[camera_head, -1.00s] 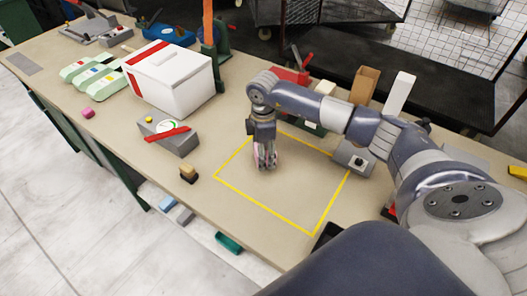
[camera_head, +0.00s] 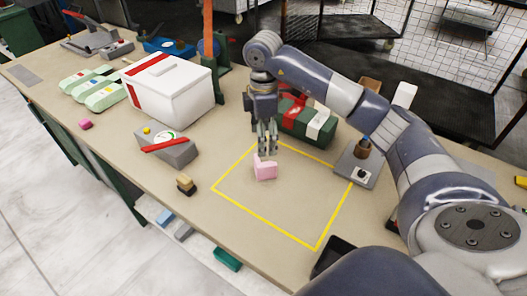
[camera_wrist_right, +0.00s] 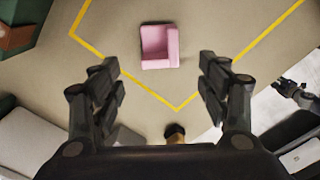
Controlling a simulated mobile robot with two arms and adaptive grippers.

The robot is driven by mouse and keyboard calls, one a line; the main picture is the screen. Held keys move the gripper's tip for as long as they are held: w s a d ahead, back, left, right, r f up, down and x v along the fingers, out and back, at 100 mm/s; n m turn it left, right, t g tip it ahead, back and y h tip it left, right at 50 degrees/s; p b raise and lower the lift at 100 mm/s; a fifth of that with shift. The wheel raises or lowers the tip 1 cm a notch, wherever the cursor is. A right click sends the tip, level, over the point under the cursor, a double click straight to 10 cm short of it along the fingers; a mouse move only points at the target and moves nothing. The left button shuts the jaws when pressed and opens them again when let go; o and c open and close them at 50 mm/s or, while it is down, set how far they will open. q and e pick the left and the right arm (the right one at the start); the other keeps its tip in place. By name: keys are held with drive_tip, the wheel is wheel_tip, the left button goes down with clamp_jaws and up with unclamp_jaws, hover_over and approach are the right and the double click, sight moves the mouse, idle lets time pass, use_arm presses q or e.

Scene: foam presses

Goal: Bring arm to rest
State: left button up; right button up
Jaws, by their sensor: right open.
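My right arm (camera_head: 330,90) reaches in from the right over the table. My right gripper (camera_head: 267,150) points down and is open and empty. Its two fingers also stand apart in the right wrist view (camera_wrist_right: 163,95). A pink L-shaped block (camera_head: 265,170) stands on the table just below the fingertips in the head view, inside the yellow outline (camera_head: 282,239) near its far left corner. In the wrist view the block (camera_wrist_right: 160,47) lies beyond the fingers, apart from them. A small dark jointed part, seemingly my left gripper (camera_wrist_right: 295,94), shows at the right edge there; its fingers are unclear.
A white box with red trim (camera_head: 185,95), a grey scale (camera_head: 166,147) and a small stamp (camera_head: 186,184) stand left of the outline. A green case (camera_head: 300,122) lies behind the gripper. A grey device (camera_head: 358,168) stands at the right. The outlined area is otherwise clear.

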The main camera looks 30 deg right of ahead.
drive_tip(key=shift+r, duration=0.6)
